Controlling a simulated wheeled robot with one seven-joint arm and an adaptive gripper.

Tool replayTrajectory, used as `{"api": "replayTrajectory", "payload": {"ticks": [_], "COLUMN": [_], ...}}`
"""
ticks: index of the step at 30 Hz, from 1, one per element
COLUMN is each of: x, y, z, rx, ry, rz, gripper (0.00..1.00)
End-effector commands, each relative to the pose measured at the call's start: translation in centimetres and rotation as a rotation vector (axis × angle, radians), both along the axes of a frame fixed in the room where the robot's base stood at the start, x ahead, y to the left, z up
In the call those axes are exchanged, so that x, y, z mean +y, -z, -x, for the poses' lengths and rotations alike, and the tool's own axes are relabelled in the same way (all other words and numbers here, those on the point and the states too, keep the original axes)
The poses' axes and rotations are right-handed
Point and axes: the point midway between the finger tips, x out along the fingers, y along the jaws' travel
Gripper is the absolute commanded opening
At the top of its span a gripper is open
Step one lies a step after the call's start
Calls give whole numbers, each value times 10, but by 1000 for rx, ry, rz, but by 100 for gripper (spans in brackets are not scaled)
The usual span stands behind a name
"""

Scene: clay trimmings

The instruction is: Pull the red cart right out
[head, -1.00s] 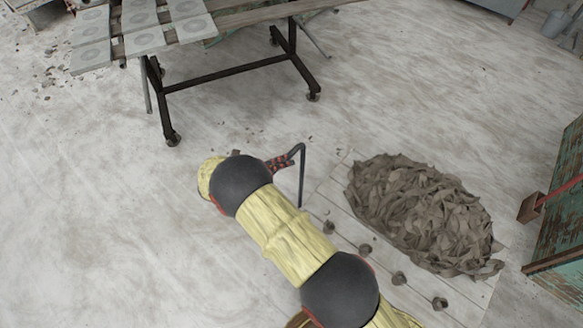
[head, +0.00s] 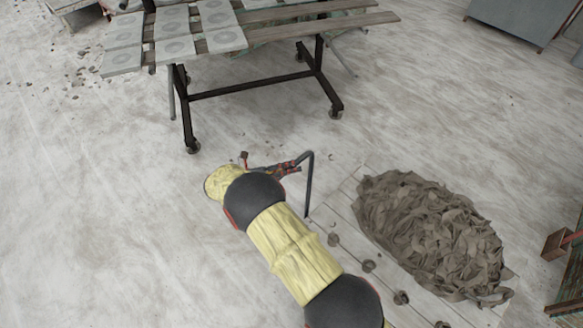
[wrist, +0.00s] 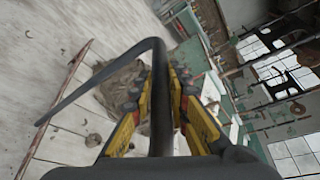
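The cart is a low bed of pale planks (head: 345,222) at the lower right of the head view, with a heap of brown-grey clay trimmings (head: 435,235) on it. In the wrist view a reddish edge (wrist: 72,72) runs along the bed. A dark bent bar handle (head: 309,185) rises at its near left end; it also crosses the wrist view (wrist: 105,75). My gripper (head: 297,162) reaches the handle from the left. In the wrist view its yellow fingers (wrist: 160,85) lie close on both sides of the bar and appear shut on it. My arm hides part of the bed.
A dark wheeled rack (head: 258,88) with boards and grey tiles stands behind. A green cabinet (head: 572,285) with a brown box (head: 556,243) is at the right edge. A grey cabinet (head: 515,22) is far right. The floor at left is mostly clear.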

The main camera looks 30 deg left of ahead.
Motion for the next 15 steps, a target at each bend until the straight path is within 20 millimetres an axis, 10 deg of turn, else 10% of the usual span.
{"api": "replayTrajectory", "payload": {"ticks": [15], "x": [0], "y": [0], "z": [0], "rx": [-1], "ry": [1], "rz": [1], "gripper": [35]}}
